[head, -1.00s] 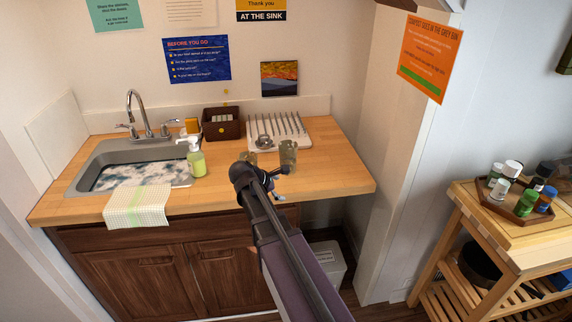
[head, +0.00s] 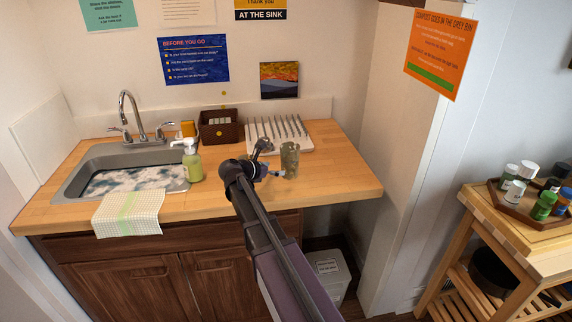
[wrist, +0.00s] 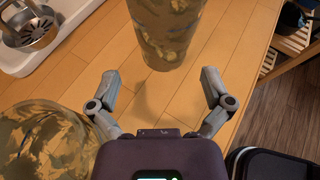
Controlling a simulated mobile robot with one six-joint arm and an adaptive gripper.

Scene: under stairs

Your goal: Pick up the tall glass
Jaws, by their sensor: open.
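The tall glass (head: 289,160) is a murky, brownish-green patterned tumbler standing upright on the wooden counter in the head view. In the wrist view the tall glass (wrist: 163,30) is at the top centre, its upper part cut off by the frame. My gripper (wrist: 162,84) is open and empty, one finger on each side, with the glass just ahead of the gap between them. In the head view my gripper (head: 272,172) is at the left of the glass. A second patterned glass (wrist: 42,145) is close at the lower left in the wrist view; in the head view my arm mostly hides it.
A white drying rack (head: 299,143) with a metal strainer (wrist: 30,25) stands behind. A soap bottle (head: 192,162), sink (head: 75,185) and checked towel (head: 128,212) are to the left. The counter (head: 345,178) is clear to the right, up to its edge.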

